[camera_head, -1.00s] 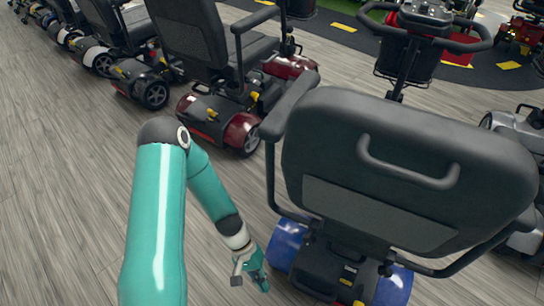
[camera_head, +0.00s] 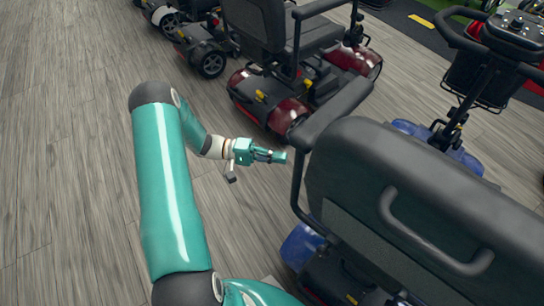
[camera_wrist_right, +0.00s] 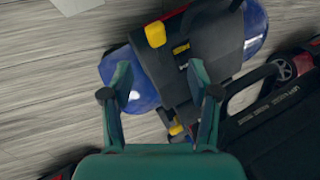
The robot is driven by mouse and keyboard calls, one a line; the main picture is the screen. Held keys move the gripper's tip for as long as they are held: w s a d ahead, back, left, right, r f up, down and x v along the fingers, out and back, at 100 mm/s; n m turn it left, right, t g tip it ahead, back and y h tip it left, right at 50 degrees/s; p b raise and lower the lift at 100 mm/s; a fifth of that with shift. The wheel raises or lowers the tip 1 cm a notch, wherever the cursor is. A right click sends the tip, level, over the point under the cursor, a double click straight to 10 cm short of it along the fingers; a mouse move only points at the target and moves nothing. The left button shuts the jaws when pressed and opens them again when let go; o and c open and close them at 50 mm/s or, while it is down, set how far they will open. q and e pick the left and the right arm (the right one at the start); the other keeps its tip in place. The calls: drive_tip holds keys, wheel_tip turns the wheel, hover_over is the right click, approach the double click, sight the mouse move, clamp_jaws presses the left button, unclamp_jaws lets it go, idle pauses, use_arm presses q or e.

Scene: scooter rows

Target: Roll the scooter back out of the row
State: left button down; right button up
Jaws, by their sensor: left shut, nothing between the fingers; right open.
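The blue scooter (camera_head: 302,247) stands close in front at the right, its dark seat back (camera_head: 420,185) with a loop handle facing me. Its left armrest (camera_head: 330,115) reaches forward, and its tiller and basket show beyond. My left gripper (camera_head: 284,156) is shut and empty, beside the armrest's left side and apart from the seat back. My right gripper (camera_wrist_right: 165,82) shows in the right wrist view, open and empty, above the scooter's blue rear body (camera_wrist_right: 142,88) and a yellow lever (camera_wrist_right: 155,34). Whether it touches anything I cannot tell.
A red scooter (camera_head: 290,112) stands to the left of the blue one in the row, with more scooters (camera_head: 200,40) beyond. The wood floor (camera_head: 60,150) at the left and behind the row is clear. A dark path with yellow marks lies ahead.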

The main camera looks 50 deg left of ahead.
use_arm(q)
drive_tip(key=d, duration=0.6)
drive_tip(key=shift+s, duration=0.15)
idle(0.3)
